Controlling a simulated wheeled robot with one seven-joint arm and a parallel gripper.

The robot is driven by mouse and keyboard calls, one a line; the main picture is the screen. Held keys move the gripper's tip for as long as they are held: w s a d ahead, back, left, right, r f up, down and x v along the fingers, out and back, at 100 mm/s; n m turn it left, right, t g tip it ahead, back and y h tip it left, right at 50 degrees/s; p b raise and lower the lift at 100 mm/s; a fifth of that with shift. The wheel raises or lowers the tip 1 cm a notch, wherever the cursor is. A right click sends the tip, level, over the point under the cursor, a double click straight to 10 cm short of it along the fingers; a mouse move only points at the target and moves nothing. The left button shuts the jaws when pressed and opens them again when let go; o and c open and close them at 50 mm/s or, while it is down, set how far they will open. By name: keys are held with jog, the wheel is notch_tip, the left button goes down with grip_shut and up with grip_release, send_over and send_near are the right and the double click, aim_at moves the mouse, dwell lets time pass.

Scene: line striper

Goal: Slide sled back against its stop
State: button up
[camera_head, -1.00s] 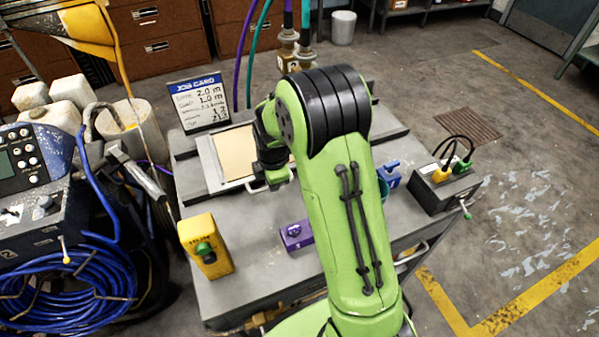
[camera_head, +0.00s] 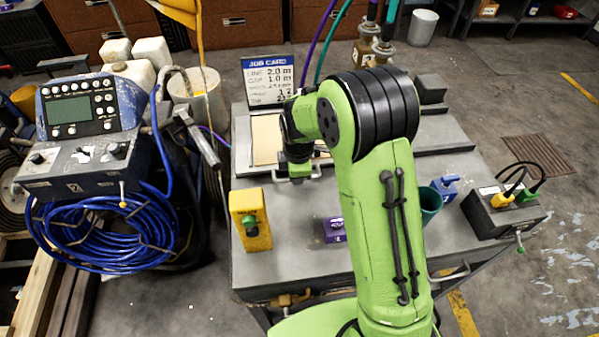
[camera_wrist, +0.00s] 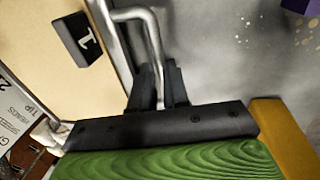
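The sled is a pale beige panel in a grey metal frame (camera_head: 250,150), lying on the back left of the grey cart top. Its metal bar handle (camera_head: 293,180) is on the near side. In the wrist view the beige panel (camera_wrist: 45,38) carries a black tag marked 1, and the bent handle (camera_wrist: 152,45) runs down between the dark fingers. My gripper (camera_wrist: 160,85) appears shut on this handle, one finger on each side. In the head view my gripper (camera_head: 298,170) is at the handle, its fingers mostly hidden. My arm hides the sled's right part; I cannot identify the stop.
A job card (camera_head: 268,80) stands behind the sled. A yellow box (camera_head: 250,220), a purple block (camera_head: 334,230), a teal cup (camera_head: 430,203) and a blue piece (camera_head: 445,187) stand nearer on the cart. A black box with cables (camera_head: 503,210) is at the right.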

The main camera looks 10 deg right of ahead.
jog(key=o, duration=0.4)
jog(key=shift+a, duration=0.2)
jog(key=shift+c, duration=0.2)
jog(key=shift+d, duration=0.1)
jog(key=shift+r, duration=0.1)
notch_tip(320, 180, up, 15)
jog(key=s+p, duration=0.3)
jog(key=p, duration=0.1)
jog(key=shift+r, duration=0.15)
jog(key=s+d+r+m+t+p, duration=0.1)
jog(key=s+d+r+m+t, duration=0.15)
jog(key=s+r+m, duration=0.6)
jog(key=s+d+r+m+p, duration=0.1)
jog(key=s+d+r+m, duration=0.1)
jog(key=s+m, duration=0.7)
jog(key=s+d+t, duration=0.1)
jog(key=s, duration=0.5)
